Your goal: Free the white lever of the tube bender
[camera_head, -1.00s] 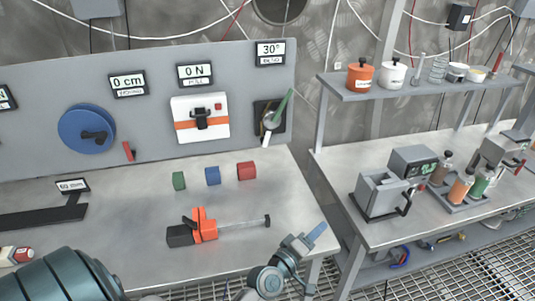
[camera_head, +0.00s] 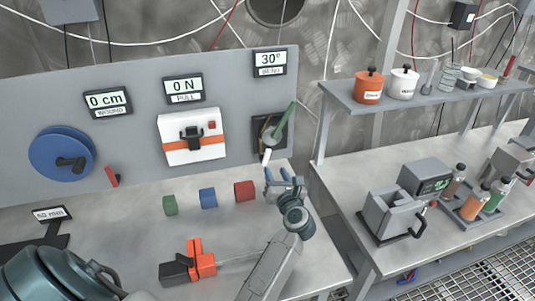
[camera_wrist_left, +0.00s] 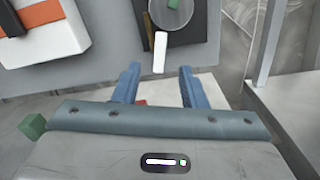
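The tube bender (camera_head: 259,130) is mounted on the grey panel under a display reading 30°. Its green lever (camera_head: 284,121) slants up to the right. Its short white lever (camera_head: 266,156) points down; in the left wrist view the white lever (camera_wrist_left: 160,52) hangs just beyond and above the fingertips, between them in line. My left gripper (camera_head: 284,174) is open, its blue fingers pointing up toward the bender, below and right of the white lever and apart from it. The left wrist view shows the gripper (camera_wrist_left: 157,75) empty between its fingers. My right gripper is not in view.
Red (camera_head: 244,191), blue (camera_head: 208,198) and green (camera_head: 170,205) blocks stand on the bench left of my gripper. An orange and black tool (camera_head: 195,263) lies in front. A blue reel (camera_head: 62,153) and a white box (camera_head: 192,138) are on the panel. A shelf (camera_head: 420,100) stands at right.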

